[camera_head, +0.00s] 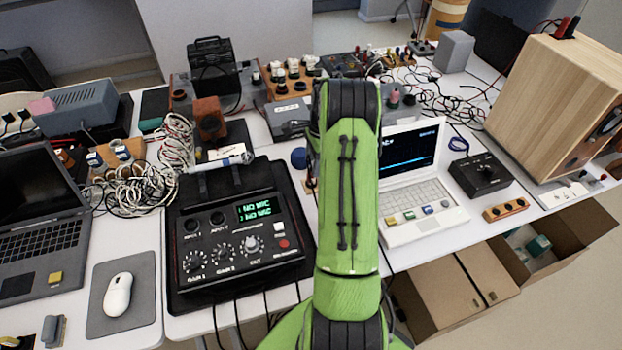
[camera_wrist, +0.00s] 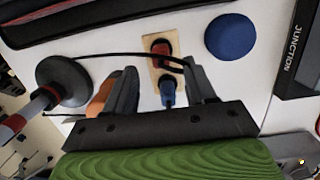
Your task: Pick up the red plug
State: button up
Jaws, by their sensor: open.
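The red plug (camera_wrist: 160,48) stands in a small light wooden block (camera_wrist: 148,72) in the wrist view, just past my fingertips. A blue plug (camera_wrist: 167,92) sits in the same block, nearer my gripper. My gripper (camera_wrist: 160,68) is open and empty, with one finger on each side of the block in the picture. A thin dark cable crosses the block between the plugs. In the head view my green arm hides the gripper and most of this spot. Other red plugs (camera_head: 563,27) stand on top of the wooden speaker box (camera_head: 548,95).
A round blue object (camera_wrist: 230,37) lies right of the block. A black disc (camera_wrist: 62,80) with a grey-red rod lies left, near an orange item (camera_wrist: 100,103). A dark box marked JUNCTION (camera_wrist: 299,50) is at right. The black mixer (camera_head: 237,230) and white laptop (camera_head: 420,200) flank my arm.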

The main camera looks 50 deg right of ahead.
aim_at(311, 178)
jog(key=f, duration=0.1)
jog(key=f+b, duration=0.1)
jog(key=f, duration=0.3)
jog(key=shift+w+a+f, duration=0.1)
jog(key=shift+w+a, duration=0.2)
grip_shut()
